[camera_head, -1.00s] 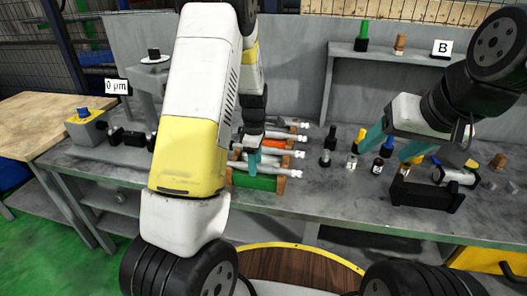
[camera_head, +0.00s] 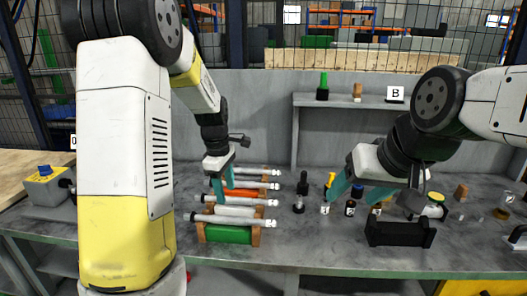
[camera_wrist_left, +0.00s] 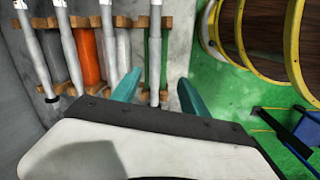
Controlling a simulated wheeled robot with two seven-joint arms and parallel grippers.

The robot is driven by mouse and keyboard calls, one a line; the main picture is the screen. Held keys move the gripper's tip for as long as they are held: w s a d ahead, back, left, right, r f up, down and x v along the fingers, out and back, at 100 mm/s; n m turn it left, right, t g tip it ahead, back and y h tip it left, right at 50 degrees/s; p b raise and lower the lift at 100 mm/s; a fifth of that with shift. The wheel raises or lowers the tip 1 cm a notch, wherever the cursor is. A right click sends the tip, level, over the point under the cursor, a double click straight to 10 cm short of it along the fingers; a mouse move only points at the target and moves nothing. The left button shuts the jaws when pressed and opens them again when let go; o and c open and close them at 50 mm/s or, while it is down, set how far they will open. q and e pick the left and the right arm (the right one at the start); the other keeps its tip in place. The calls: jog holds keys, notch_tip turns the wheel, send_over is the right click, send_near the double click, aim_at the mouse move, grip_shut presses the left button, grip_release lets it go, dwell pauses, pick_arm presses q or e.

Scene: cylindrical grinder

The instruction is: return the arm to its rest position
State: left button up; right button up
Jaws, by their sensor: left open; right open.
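My left arm comes in from the left in the head view, its upper links raised and bent over the bench. Its gripper (camera_head: 222,184) is open above the rack of cylinders and points down. My right gripper (camera_head: 355,194) is open and empty over the bench, close to small bottles and a black holder (camera_head: 400,233).
A shelf with a "B" sign (camera_head: 395,94) is behind. Yellow-rimmed round parts (camera_wrist_left: 245,40) show in the wrist view.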

pick_arm(q)
jog(key=s+d+r+m+t, duration=0.1)
jog(key=s+r+m+t, duration=0.1)
jog(key=s+r+m, duration=0.5)
jog(key=s+r+m+t+h, duration=0.1)
jog(key=s+r+m+t, duration=0.2)
jog(key=s+r+m, duration=0.5)
jog(key=shift+s+d+m+h, duration=0.35)
jog(key=shift+s+m, duration=0.15)
jog(key=shift+s, duration=3)
